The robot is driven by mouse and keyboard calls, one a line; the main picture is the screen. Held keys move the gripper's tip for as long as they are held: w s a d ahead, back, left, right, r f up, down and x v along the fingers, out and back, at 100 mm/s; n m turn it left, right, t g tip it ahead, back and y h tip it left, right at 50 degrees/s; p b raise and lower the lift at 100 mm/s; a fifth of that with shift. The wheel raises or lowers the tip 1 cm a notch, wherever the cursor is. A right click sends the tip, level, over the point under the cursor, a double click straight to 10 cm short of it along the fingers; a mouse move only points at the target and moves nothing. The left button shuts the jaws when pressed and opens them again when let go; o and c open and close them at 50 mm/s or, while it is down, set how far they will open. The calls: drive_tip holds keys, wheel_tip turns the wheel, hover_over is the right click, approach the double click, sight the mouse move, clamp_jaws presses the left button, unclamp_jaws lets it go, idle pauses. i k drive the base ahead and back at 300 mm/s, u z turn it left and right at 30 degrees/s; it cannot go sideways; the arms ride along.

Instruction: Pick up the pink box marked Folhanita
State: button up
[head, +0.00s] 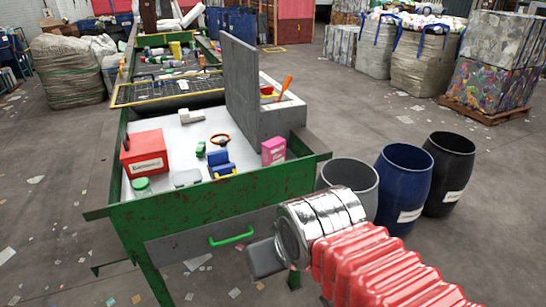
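The pink box (273,150) stands upright at the right end of the white sorting surface (190,132) in the head view. It is beside the grey upright panel's base, and its lettering is too small to read. My arm enters from the lower right, with a red ribbed sleeve and a silver cuff. My gripper (266,260) shows as a grey part beyond the cuff, in front of the bench and apart from the pink box. Its fingers are mostly hidden, so I cannot tell whether it is open or shut.
A red labelled box (145,154), a blue item (220,163) and several small objects lie left of the pink box. A tall grey panel (240,85) rises behind it. Grey, blue (403,185) and black (449,172) barrels stand right of the green bench (215,205).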

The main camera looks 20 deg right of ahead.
sight(274, 151)
drive_tip(key=k, duration=0.65)
drive_tip(key=z, duration=0.4)
drive_tip(key=i, duration=1.5)
drive_tip(key=u, duration=0.8)
drive_tip(key=i, duration=0.3)
drive_tip(key=u, duration=0.15)
